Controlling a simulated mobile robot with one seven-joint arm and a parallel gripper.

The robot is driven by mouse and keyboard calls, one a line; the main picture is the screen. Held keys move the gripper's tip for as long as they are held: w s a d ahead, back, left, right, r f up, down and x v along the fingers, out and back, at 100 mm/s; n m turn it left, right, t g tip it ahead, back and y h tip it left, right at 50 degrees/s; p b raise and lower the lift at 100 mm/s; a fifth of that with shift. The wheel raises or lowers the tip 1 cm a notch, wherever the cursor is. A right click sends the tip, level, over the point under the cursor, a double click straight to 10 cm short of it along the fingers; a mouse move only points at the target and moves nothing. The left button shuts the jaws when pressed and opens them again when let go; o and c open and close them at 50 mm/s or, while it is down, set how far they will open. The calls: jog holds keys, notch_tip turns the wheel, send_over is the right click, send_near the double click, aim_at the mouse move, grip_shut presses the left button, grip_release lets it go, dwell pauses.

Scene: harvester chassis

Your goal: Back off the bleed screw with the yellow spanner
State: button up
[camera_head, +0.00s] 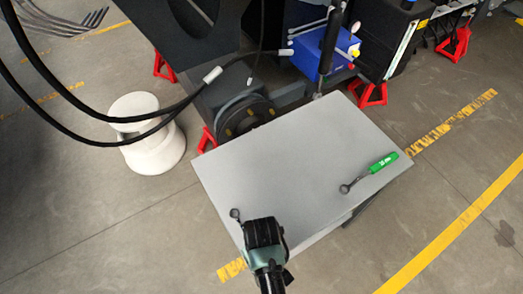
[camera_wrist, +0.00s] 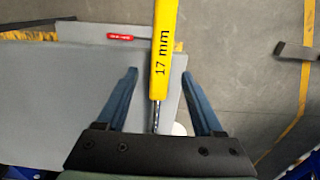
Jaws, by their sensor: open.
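The yellow spanner (camera_wrist: 164,50), marked 17 mm, shows close up in the wrist view. Its handle runs out of the top of the picture and its metal shank (camera_wrist: 156,115) lies between my fingers. My gripper (camera_wrist: 159,74) is open, with a gap on both sides of the spanner. In the head view my gripper (camera_head: 263,228) is over the near left part of the grey table (camera_head: 270,165) and hides the yellow handle. A dark spanner ring end (camera_head: 235,213) shows beside it; I cannot tell which spanner it belongs to. I cannot make out the bleed screw.
A green-handled spanner (camera_head: 383,163) lies at the table's right. A red-handled spanner (camera_wrist: 127,37) shows in the wrist view. Behind the table are the dark chassis, a blue box (camera_head: 315,57) and red stands (camera_head: 370,94). Black hoses hang at left above a white stool (camera_head: 150,150). The table's middle is clear.

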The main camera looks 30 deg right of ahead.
jog(key=shift+f, duration=0.95)
grip_shut()
jog(key=shift+w, duration=0.1)
dwell(0.6)
